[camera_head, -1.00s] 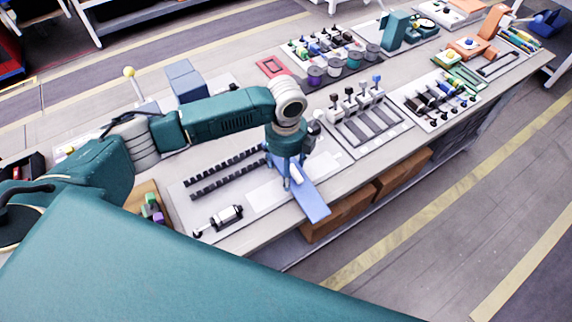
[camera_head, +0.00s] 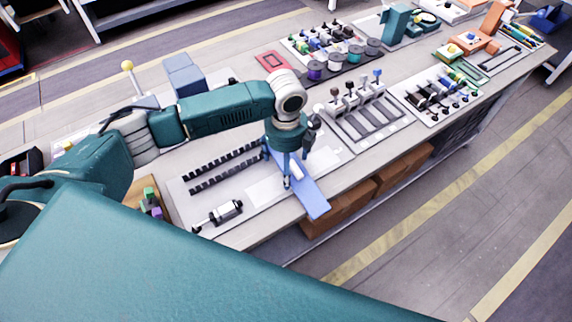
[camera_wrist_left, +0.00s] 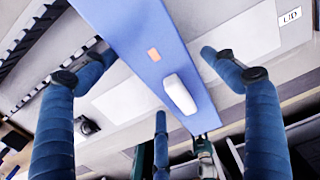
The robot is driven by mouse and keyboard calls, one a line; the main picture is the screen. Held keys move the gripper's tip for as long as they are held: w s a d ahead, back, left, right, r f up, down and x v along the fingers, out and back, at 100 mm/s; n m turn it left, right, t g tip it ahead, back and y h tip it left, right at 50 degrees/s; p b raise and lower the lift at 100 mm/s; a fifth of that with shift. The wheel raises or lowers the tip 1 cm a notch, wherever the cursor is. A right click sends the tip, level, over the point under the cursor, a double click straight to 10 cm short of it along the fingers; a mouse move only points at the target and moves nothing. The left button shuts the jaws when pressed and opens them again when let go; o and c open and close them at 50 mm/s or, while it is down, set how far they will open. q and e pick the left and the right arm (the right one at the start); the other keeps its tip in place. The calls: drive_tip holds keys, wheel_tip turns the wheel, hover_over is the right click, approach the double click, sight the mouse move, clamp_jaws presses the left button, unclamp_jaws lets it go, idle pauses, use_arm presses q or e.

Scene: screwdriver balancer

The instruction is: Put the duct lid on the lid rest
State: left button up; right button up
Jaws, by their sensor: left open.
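The duct lid (camera_head: 313,197) is a long flat blue strip with a white grip block (camera_head: 297,170) on top. In the wrist view the lid (camera_wrist_left: 135,28) runs diagonally, with the white block (camera_wrist_left: 180,94) and a small orange patch on it. It crosses over a pale rectangle (camera_head: 267,191) beside the "LID" label (camera_wrist_left: 290,16), which looks like the lid rest, and its near end overhangs the bench front. My left gripper (camera_head: 297,166) is open, its fingers spread either side of the lid and apart from it. Whether the lid touches the surface is unclear.
Two black slotted duct strips (camera_head: 225,166) lie left of the lid. A small silver cylinder device (camera_head: 226,212) is near the front edge. A rack of levers (camera_head: 357,108) stands to the right.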

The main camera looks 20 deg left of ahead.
use_arm(q)
wheel_tip(320, 180, up, 11)
drive_tip(key=b, duration=0.2)
drive_tip(key=shift+w+a, duration=0.15)
drive_tip(key=shift+w, duration=0.3)
drive_tip(key=shift+f, duration=0.15)
